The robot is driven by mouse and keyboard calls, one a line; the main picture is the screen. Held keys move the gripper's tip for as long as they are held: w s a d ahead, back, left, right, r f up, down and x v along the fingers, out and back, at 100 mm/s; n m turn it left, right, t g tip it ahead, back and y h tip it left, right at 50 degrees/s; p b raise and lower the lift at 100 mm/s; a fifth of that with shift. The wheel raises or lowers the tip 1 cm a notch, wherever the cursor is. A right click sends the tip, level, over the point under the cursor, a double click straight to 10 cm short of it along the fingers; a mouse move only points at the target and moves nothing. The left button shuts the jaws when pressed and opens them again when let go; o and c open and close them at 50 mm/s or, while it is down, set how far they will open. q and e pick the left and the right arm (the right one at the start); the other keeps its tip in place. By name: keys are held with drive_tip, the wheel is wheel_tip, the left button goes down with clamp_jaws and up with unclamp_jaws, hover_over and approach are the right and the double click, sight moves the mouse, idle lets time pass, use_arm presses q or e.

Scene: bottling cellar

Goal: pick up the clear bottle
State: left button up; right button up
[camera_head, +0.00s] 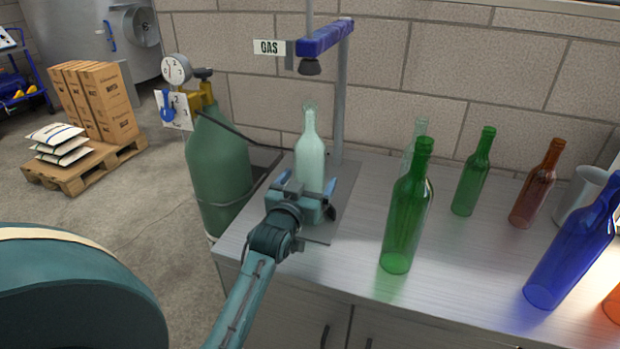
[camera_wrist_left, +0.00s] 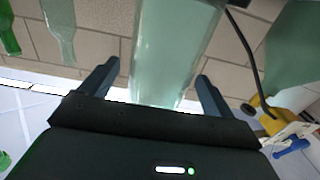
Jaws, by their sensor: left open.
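A clear, pale-green bottle (camera_head: 310,153) stands upright at the left end of the counter, below the gas nozzle. My left gripper (camera_head: 302,191) is at its lower part, coming from the front, and hides the bottle's base. In the left wrist view the bottle (camera_wrist_left: 168,45) shows between the two fingers of the open left gripper (camera_wrist_left: 158,72), one on each side; I cannot tell whether they touch it. A second clear bottle (camera_head: 419,127) stands partly hidden behind a tall green bottle (camera_head: 407,225). My right gripper is not in view.
The gas stand's blue arm (camera_head: 326,37) and nozzle hang above the first bottle. A green gas cylinder (camera_head: 218,165) stands left of the counter (camera_head: 345,262). Another green bottle (camera_head: 474,175), a brown bottle (camera_head: 535,187) and a blue bottle (camera_head: 573,255) stand to the right.

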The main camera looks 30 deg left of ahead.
use_arm(q)
drive_tip(key=shift+x, duration=0.95)
drive_tip(key=shift+c, duration=0.2)
